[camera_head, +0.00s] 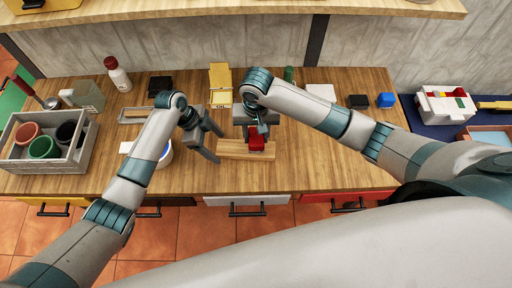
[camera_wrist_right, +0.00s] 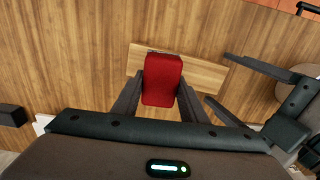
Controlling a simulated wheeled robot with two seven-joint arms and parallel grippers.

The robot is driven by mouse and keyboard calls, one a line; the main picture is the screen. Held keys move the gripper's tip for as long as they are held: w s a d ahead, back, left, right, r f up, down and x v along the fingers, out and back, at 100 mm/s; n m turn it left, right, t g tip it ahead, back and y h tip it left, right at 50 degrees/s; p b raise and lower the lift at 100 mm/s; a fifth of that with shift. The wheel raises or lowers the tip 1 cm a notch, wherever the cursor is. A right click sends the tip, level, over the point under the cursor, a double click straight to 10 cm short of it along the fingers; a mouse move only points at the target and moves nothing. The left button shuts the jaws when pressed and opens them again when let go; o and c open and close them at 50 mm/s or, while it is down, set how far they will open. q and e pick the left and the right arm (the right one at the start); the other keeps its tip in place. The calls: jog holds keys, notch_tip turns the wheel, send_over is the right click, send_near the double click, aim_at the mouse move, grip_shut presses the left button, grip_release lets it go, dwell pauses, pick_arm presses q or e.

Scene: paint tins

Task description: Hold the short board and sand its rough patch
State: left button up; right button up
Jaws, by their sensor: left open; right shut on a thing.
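The short board (camera_head: 232,150) is a pale wooden piece lying on the workbench near its front edge. In the right wrist view the board (camera_wrist_right: 205,72) runs behind a red block (camera_wrist_right: 162,80), which looks like the sander. My right gripper (camera_head: 256,135) is shut on the red block (camera_head: 256,143), over the right part of the board. Whether the block touches the board is unclear. My left gripper (camera_head: 216,146) is open at the board's left end; its fingers also show in the right wrist view (camera_wrist_right: 216,80). The rough patch is not visible, perhaps hidden under the block.
A grey crate (camera_head: 84,160) with several pots stands at the left. A white and blue tin (camera_head: 166,155) is left of the left gripper. The bench right of the board is clear.

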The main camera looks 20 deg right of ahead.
pick_arm(q)
jog(key=v, duration=1.1)
jog(key=shift+r, duration=0.2)
jog(key=shift+a+f, duration=0.1)
jog(key=shift+a, duration=0.05)
pick_arm(e)
jog(key=shift+s, duration=0.1)
